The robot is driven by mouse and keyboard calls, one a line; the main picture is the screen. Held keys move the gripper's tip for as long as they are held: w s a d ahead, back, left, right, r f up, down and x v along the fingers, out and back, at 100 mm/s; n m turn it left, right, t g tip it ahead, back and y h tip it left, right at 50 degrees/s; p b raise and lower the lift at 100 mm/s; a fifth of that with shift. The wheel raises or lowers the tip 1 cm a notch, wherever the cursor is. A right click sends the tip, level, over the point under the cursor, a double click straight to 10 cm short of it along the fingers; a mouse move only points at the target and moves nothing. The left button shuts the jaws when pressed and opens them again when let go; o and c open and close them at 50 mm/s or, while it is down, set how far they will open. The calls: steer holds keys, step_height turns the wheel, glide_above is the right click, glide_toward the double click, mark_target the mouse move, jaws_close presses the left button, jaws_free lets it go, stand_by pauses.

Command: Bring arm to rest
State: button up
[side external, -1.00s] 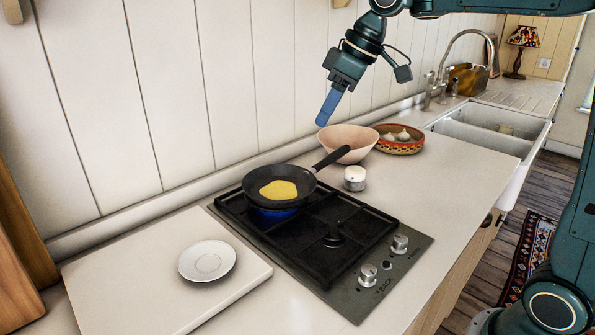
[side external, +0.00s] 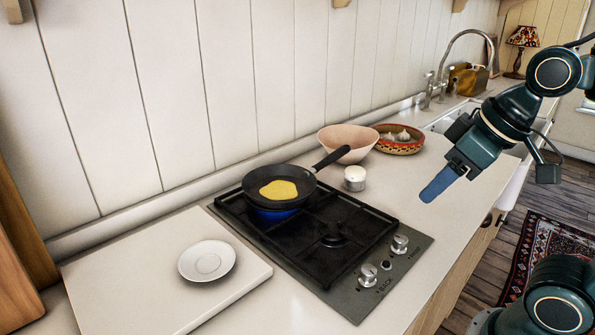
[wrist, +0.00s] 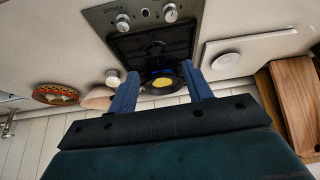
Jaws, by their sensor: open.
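My gripper (side external: 437,186) is held in the air over the right front part of the counter, right of the hob. In the wrist view its two blue fingers (wrist: 161,85) stand wide apart with nothing between them in its grasp. The black frying pan (side external: 253,191) sits on the back burner of the hob (side external: 345,262), with blue flame under it and a yellow round (side external: 279,190) inside. The pan is well apart from my gripper, to its left.
A white board (side external: 140,285) bears a white saucer (side external: 207,261) at left. A pink bowl (side external: 345,137), a patterned bowl of garlic (side external: 398,145) and a small white-topped cup (side external: 355,178) stand behind the hob's right side. The sink (side external: 450,122) lies beyond. Counter right of the hob is clear.

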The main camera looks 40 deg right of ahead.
steer(key=shift+s+d+f+m, duration=0.15)
steer(key=shift+s+d+f, duration=0.05)
steer(key=shift+s+f, duration=0.4)
steer(key=shift+s+d+f+m, duration=0.2)
steer(key=shift+s+f, duration=0.2)
steer(key=shift+s, duration=0.3)
